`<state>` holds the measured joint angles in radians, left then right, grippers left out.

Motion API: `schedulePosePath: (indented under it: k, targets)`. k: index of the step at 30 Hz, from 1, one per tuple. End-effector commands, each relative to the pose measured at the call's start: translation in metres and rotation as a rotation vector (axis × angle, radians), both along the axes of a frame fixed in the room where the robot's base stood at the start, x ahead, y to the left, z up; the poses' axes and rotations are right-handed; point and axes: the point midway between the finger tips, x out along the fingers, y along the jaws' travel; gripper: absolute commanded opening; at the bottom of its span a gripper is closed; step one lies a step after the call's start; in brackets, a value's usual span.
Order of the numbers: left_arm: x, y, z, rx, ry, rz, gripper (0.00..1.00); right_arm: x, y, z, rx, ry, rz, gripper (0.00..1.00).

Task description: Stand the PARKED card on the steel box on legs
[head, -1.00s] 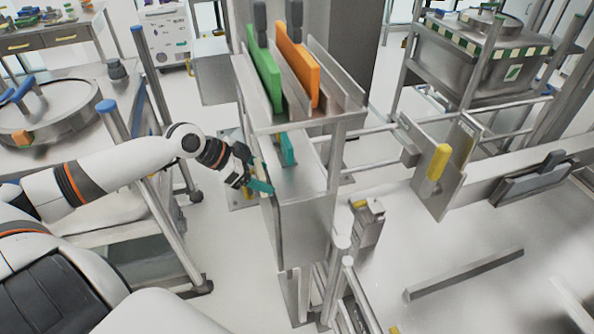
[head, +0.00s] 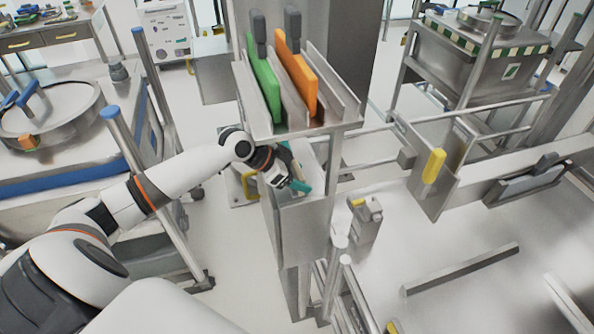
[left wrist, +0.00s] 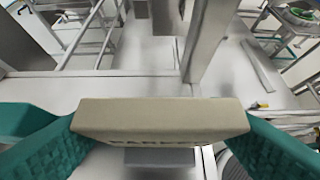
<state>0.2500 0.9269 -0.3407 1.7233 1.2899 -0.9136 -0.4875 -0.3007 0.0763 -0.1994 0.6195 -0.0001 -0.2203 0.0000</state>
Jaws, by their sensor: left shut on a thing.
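The PARKED card (left wrist: 160,118) is a beige block, held level between the teal fingers in the left wrist view. Its lettering on the near face is partly cut off by shadow and angle. My left gripper (head: 298,178) is shut on the card, over the lower top of the steel box on legs (head: 303,232). In the head view the gripper hides the card, and I cannot tell whether the card touches the box. My right gripper is not in view.
Above the box, a steel rack (head: 342,98) holds a green panel (head: 264,80) and an orange panel (head: 296,72) close to my gripper. A steel plate with a yellow handle (head: 434,166) stands to the right. A trolley (head: 75,182) stands left.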

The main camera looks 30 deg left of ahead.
Motion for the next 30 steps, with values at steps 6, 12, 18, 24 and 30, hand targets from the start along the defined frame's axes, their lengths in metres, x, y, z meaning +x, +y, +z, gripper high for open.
schedulePosePath:
  k: [6,12,18,24,30]
  targets:
    - [0.0,0.0,-0.001,0.0,-0.001,0.001,0.4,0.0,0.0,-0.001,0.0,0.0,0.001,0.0]
    - [0.0,0.0,-0.001,0.001,0.0,0.001,0.77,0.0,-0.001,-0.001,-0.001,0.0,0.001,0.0]
    - [-0.001,0.002,0.0,0.001,0.0,0.001,0.77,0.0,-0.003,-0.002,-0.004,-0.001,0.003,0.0]
    - [-0.015,0.014,0.016,0.005,-0.001,0.0,0.77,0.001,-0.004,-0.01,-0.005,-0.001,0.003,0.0]
    - [-0.04,0.036,0.046,0.008,0.002,0.001,0.77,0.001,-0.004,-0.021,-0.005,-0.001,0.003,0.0]
